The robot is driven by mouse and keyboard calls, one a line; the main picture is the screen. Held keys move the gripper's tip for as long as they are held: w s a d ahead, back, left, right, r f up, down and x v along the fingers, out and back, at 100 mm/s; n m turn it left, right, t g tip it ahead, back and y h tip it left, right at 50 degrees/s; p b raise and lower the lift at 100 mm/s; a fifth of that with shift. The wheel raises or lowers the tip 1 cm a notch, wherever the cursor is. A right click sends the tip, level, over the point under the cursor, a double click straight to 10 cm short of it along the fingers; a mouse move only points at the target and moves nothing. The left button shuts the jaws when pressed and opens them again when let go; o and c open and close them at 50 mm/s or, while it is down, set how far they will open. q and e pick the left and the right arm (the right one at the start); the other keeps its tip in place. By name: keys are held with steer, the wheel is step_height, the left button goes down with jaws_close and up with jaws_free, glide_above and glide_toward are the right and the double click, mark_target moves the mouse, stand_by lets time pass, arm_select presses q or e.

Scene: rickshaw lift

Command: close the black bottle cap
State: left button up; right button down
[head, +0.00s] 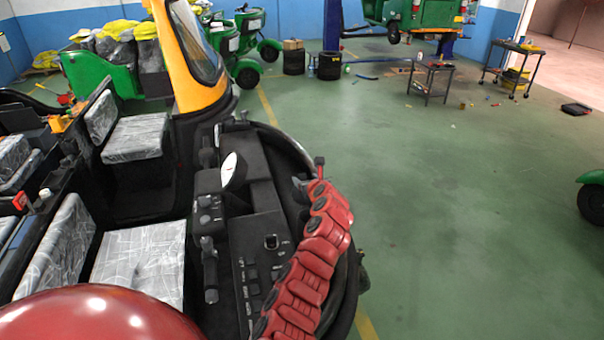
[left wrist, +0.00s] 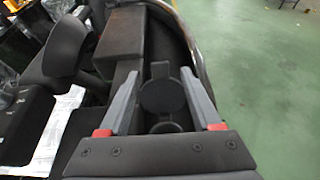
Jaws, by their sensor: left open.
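In the left wrist view, a black round cap (left wrist: 162,96) with a small tab on its far side stands between my two fingers. A dark ring-shaped opening (left wrist: 165,127) lies just below it in the picture, partly hidden by my gripper body. The cap looks swung off the opening. My left gripper (left wrist: 159,73) is open, with one grey finger on each side of the cap; I cannot tell whether either touches it. In the head view my left gripper (head: 308,176) is at the far end of my red segmented arm, by the dashboard's right rim. I cannot make out the cap there. My right gripper is not in view.
The black rickshaw dashboard (head: 262,222) has a white gauge, switches and a handlebar grip (head: 209,270) left of my arm. A curved rim (head: 290,145) borders it. Plastic-covered seats (head: 140,262) are at left. Green floor (head: 470,220) at right is open.

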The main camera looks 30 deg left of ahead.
mark_target(302, 176)
arm_select(q)
steer(key=p+x, duration=0.1)
steer(key=x, duration=0.1)
steer(key=shift+w+a+f, duration=0.15)
steer(key=shift+a, duration=0.1)
steer(key=shift+b+x, duration=0.3)
steer(key=shift+x, duration=0.55)
steer(key=shift+w+a+f, duration=0.3)
steer(key=shift+w+a, duration=0.1)
steer(key=shift+w, duration=0.05)
jaws_close()
stand_by(0.4)
